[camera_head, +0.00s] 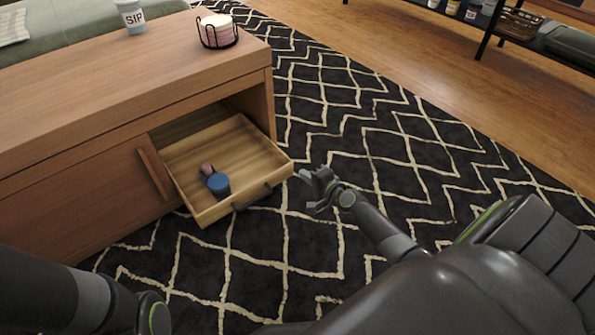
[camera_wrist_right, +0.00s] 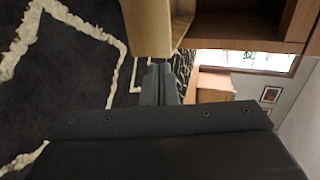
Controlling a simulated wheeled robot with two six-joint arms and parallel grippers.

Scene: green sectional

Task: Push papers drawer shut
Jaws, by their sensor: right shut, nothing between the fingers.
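The papers drawer (camera_head: 218,143) is a light wooden drawer pulled out of the wooden cabinet (camera_head: 130,95). It holds a blue round-topped item (camera_head: 218,184) and a small pinkish item (camera_head: 206,169). Its front panel has a dark handle (camera_head: 252,197). My right gripper (camera_head: 312,190) is shut and empty, just to the right of the drawer's front corner in the head view. In the right wrist view the closed fingers (camera_wrist_right: 160,84) point toward the pale drawer (camera_wrist_right: 155,25), and a gap or touch cannot be told. Only a link of my left arm shows at the lower left; its gripper is out of view.
A white SIP cup (camera_head: 131,17) and a black wire holder (camera_head: 217,32) with a pale round item stand on the cabinet. A cabinet door with a handle (camera_head: 153,174) is left of the drawer. The patterned rug (camera_head: 390,150) is clear; a shelf (camera_head: 490,25) stands farther back.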

